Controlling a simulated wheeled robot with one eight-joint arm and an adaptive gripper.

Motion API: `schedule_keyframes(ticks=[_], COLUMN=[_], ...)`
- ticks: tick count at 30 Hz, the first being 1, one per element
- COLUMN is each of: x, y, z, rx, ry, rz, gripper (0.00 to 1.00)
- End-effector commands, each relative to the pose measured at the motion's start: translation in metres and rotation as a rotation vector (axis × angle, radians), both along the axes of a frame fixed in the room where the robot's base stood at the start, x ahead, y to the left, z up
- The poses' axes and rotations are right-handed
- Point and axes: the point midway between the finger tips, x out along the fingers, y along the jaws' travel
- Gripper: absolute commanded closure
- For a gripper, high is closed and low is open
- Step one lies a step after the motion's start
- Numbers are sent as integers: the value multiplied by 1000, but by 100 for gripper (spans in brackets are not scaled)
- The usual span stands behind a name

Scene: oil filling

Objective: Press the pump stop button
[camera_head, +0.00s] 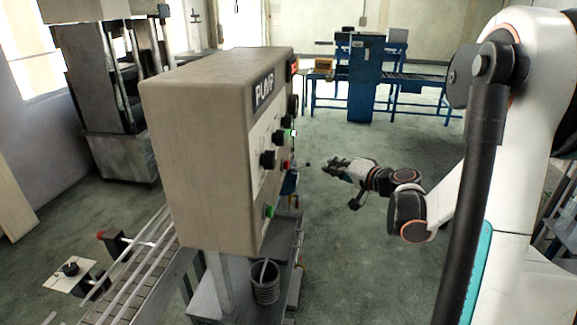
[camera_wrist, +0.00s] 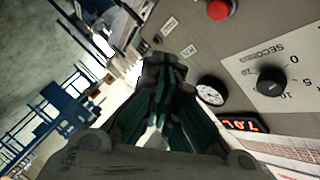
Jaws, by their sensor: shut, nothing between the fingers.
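The beige pump control box (camera_head: 205,150) stands in the middle of the head view, with its panel facing right and seen at a steep angle. A small red button (camera_head: 285,164) is on that panel, near two green buttons. In the wrist view a round red button (camera_wrist: 220,9) sits on the panel at the top edge. I cannot tell whether it is the same one. My gripper (camera_head: 330,165) is right of the panel in the head view, apart from it, pointing left. In the wrist view my gripper (camera_wrist: 165,68) is shut and empty, below and left of the red button.
A black knob (camera_wrist: 270,82) with a seconds scale, a round gauge (camera_wrist: 210,92) and a red-digit display (camera_wrist: 246,125) are on the panel. A roller conveyor (camera_head: 130,270) runs at the lower left. Blue machinery (camera_head: 365,75) stands far behind. Floor between is clear.

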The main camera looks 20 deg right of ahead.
Motion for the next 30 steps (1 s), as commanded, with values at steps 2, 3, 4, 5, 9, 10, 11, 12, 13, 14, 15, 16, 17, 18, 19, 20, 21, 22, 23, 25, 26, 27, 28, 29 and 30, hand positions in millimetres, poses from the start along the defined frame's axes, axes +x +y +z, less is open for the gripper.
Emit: schedule_keyframes(ticks=[2,3,4,5,9,10,11,12,13,14,15,16,17,18,19,20,21,22,23,25,26,27,28,29,30], x=[3,5,7,9,20,22,24,27,29,31,34,36,38,40,41,42,44,45,46,47,47,48,48,48,48], y=[5,8,11,14,30,33,37,41,44,47,52,54,56,59,62,64,66,67,68,70,70,71,71,71,71], z=[0,0,0,0,0,0,0,0,0,1,0,0,-1,-1,-1,-1,-1,-1,0,0,0,0,0,0,0], rx=[-1,0,0,0,0,0,0,0,0,1,1,0,-1,-1,-1,-1,-1,-1,0,0,0,0,0,0,0], ry=[0,1,1,1,1,1,1,1,1,1,1,1,1,1,1,1,1,0,1,1,1,1,1,1,1], rz=[2,3,3,3,3,3,4,3,3,3,3,3,2,3,3,3,2,1,1,1,1,1,1,1,1], gripper=[100,100,100,100,100,100,100,100,100,100,100,100,100,100,100,100,100,100,100,100,100,100,100,100,100])
